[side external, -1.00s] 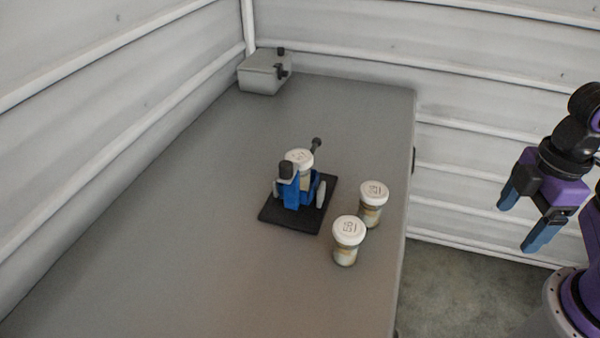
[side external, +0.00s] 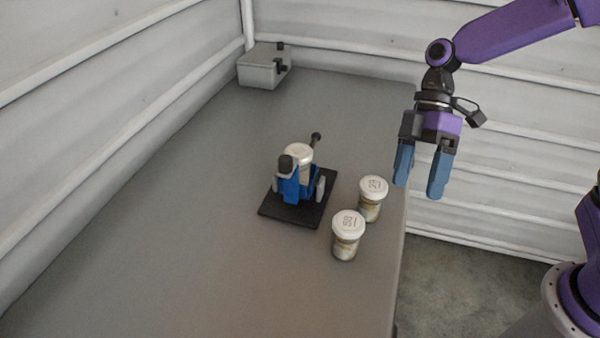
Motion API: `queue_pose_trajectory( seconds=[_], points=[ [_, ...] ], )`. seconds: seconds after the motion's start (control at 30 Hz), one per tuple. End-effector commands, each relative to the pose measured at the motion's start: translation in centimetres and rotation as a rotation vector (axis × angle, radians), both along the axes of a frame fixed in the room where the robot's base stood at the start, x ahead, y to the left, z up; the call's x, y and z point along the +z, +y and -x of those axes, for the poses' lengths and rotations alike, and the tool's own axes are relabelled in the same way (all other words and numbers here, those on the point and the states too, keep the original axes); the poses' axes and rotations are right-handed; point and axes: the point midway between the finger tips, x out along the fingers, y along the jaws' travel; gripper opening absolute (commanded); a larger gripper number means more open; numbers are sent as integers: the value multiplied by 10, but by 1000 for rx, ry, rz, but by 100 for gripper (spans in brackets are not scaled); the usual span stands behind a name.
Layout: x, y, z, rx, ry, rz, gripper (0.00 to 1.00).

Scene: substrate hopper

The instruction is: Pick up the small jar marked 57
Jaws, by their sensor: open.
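Three small jars with white lids stand upright on the grey table. One jar (side external: 347,238) is nearest the camera, and another jar (side external: 371,200) stands just behind it to the right, close to the table's right edge. A third jar (side external: 303,158) sits in a blue holder (side external: 291,187) that partly hides it. My gripper (side external: 420,185) is open and empty, fingers pointing down, above and to the right of the jars near the table's right edge.
The blue holder stands on a black base plate (side external: 282,210) with a dark knob (side external: 316,138) behind it. A grey box (side external: 260,72) sits in the far corner. The table (side external: 190,240) is clear at left and front. Ribbed white walls stand behind and left.

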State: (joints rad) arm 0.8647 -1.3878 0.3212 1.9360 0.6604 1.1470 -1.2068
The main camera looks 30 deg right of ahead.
Motion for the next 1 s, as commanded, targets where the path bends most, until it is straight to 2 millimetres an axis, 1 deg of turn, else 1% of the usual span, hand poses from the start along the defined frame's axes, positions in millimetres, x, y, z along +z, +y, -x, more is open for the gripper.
queue_pose_trajectory(
  seconds=[0.03,0.17,0.2,0.27,0.3,0.4,0.5,0.6,0.67,0.73,0.87,1.0],
  points=[
    [-4,2,-23,-4,2,-69,85],
    [-9,1,-79,3,-47,-280,85],
    [-11,-2,-97,2,-76,-345,85],
    [-14,-8,-124,-2,-128,-440,85],
    [-15,-13,-142,-6,-169,-499,85],
    [-20,-29,-179,-18,-276,-622,85],
    [-24,-45,-206,-28,-374,-706,85],
    [-26,-56,-222,-35,-441,-753,85],
    [-26,-58,-226,-34,-464,-767,85],
    [-28,-55,-228,-34,-474,-774,85],
    [-35,-38,-226,-32,-474,-775,85],
    [-45,-14,-224,-31,-473,-774,85]
  ],
)
